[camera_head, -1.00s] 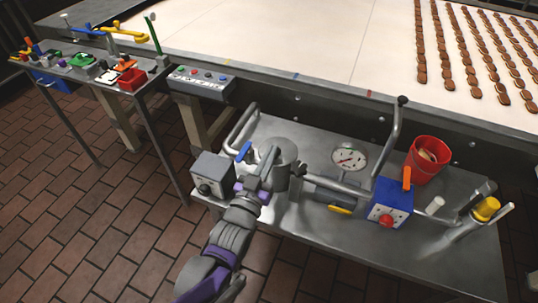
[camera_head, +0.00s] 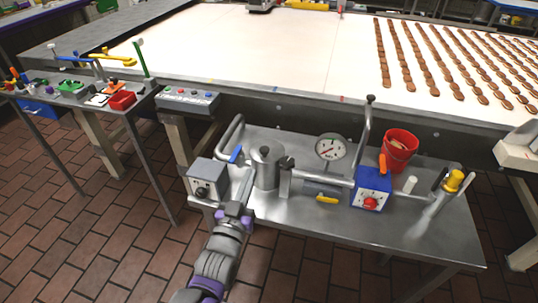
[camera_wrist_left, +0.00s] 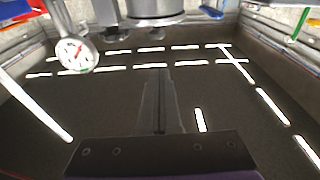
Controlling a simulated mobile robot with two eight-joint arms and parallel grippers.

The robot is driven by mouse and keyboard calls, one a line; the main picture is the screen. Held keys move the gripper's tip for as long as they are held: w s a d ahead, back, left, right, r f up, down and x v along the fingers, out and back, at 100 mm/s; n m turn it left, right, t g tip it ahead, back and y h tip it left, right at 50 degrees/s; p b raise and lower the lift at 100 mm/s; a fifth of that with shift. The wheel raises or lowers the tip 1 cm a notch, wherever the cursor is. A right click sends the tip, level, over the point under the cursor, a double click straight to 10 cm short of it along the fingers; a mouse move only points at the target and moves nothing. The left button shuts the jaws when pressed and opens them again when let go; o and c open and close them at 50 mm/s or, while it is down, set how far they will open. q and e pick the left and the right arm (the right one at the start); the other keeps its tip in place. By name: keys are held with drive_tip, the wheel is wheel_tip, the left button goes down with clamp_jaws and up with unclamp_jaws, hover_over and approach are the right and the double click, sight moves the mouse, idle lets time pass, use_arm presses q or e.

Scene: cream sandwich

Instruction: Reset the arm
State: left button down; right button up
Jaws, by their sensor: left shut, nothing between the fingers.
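My left arm comes in from the bottom of the head view. Its gripper (camera_head: 247,184) is shut and empty, over the front left part of the steel cart (camera_head: 285,225). It is just in front and left of a lidded metal pot (camera_head: 266,172) and right of a grey box with a black knob (camera_head: 205,180). In the left wrist view the shut fingers (camera_wrist_left: 161,110) show against a dark grey surface, with the gauge (camera_wrist_left: 75,54) at upper left. My right gripper is not in view.
Pipes, a round gauge (camera_head: 331,149), a blue box with a red dial (camera_head: 371,188) and a red bucket (camera_head: 398,150) crowd the cart. A conveyor (camera_head: 270,50) with rows of cookies runs behind. A tool table (camera_head: 75,95) stands left. The brick floor (camera_head: 110,240) is free.

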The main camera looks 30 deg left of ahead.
use_arm(q)
drive_tip(key=s+d+f+m+g+h+p, duration=0.3)
drive_tip(key=s+d+f+g+h+p, duration=0.1)
drive_tip(key=s+d+g+p, duration=0.6)
drive_tip(key=s+g, duration=0.3)
drive_tip(key=shift+g, duration=0.4)
